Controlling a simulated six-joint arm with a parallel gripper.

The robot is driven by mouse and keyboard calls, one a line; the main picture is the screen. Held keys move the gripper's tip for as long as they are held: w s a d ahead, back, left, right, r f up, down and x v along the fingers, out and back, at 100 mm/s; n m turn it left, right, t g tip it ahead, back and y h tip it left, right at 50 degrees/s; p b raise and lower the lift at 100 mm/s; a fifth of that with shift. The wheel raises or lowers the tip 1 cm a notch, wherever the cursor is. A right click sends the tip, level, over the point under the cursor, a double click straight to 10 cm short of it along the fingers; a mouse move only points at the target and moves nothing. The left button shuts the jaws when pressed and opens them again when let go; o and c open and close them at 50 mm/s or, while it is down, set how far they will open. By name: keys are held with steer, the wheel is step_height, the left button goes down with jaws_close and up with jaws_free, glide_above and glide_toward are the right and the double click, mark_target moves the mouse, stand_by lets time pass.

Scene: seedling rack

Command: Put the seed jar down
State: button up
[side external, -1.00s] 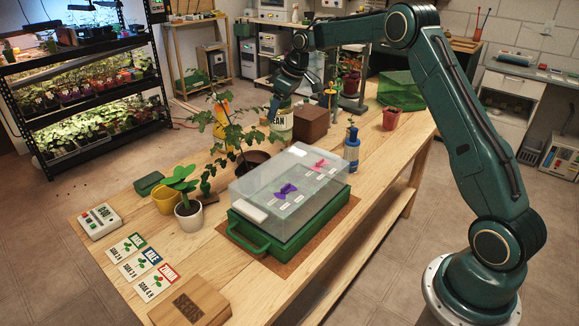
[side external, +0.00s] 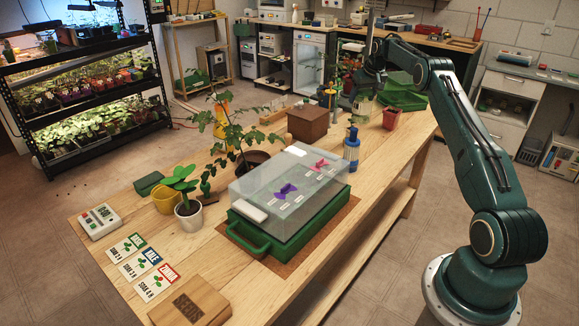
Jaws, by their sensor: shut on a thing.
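My gripper (side external: 366,92) is shut on the seed jar (side external: 363,107), a small pale, clear jar. The jar is upright at the back right of the bench, left of the green mesh trays and behind the red pot. My gripper partly covers it from above. I cannot tell whether its base touches the bench or hangs just above it.
A red pot (side external: 391,118), green mesh trays (side external: 402,92) and a blue bottle (side external: 351,150) stand near the jar. A brown box (side external: 307,122) is to its left. A clear-lidded green propagator (side external: 290,190) fills the middle front. Bare wood (side external: 385,150) lies right of the bottle.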

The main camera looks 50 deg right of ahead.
steer(key=s+d+f+m, duration=0.2)
steer(key=s+d+m, duration=0.1)
steer(key=s+d, duration=0.35)
step_height(320, 180, down, 8)
steer(key=shift+w+d+r+g+h, duration=0.15)
steer(key=shift+d+r+g+h, duration=0.15)
steer(key=shift+h, duration=0.1)
stand_by(0.5)
steer(key=shift+f, duration=0.2)
steer(key=o, duration=1.6)
steer(key=shift+r, duration=0.1)
steer(key=shift+v, duration=6.05)
